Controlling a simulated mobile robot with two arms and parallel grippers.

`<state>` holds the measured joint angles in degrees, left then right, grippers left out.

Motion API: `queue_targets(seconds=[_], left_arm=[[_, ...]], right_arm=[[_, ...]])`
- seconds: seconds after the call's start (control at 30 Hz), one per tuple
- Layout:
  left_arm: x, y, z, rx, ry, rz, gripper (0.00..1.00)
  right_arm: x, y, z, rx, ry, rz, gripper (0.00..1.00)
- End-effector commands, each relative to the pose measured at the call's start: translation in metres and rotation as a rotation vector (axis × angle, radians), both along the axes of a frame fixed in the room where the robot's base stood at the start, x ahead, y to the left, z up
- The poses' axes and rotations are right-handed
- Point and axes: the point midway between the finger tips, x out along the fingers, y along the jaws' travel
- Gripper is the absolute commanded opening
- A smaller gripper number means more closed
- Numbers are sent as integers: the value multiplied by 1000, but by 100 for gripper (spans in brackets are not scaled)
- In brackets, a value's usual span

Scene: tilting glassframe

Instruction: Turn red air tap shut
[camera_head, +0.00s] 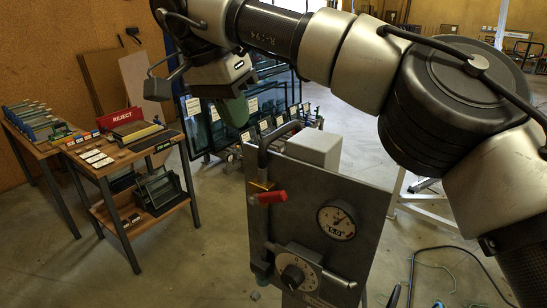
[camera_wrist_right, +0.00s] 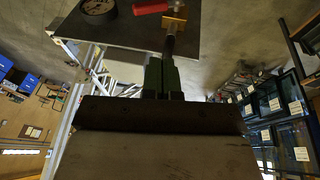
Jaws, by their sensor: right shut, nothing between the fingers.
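The red air tap handle (camera_head: 269,198) lies nearly level on the front of a grey panel (camera_head: 345,190), pointing right from a brass valve body (camera_head: 262,186). A dark pipe comes down to the brass from above. The red handle (camera_wrist_right: 150,7) and the brass body (camera_wrist_right: 176,22) also show at the top of the right wrist view. My right gripper (camera_head: 236,115) is above and left of the tap in the head view, apart from it. Its green fingers (camera_wrist_right: 159,76) are shut and empty. My left gripper is not in view.
A table with a red REJECT tray (camera_head: 121,118) stands left. Floor between is clear.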

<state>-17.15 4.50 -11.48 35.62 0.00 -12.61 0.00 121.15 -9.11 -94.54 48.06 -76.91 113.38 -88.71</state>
Motion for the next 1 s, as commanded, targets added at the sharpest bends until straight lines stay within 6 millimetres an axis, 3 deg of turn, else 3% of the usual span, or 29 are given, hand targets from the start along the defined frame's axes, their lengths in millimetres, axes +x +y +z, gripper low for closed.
queue_targets(seconds=[0.07, 0.23, 0.63, 1.0], left_arm=[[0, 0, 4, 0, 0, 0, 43], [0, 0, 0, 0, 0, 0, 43], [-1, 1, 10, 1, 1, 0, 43], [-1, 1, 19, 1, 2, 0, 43]], right_arm=[[0, 2, 2, -27, -3, -9, 0], [3, -5, -16, -32, -2, -11, 0], [13, -32, -93, -30, 0, -9, 0], [1, -45, -125, -28, -3, -9, 0]])
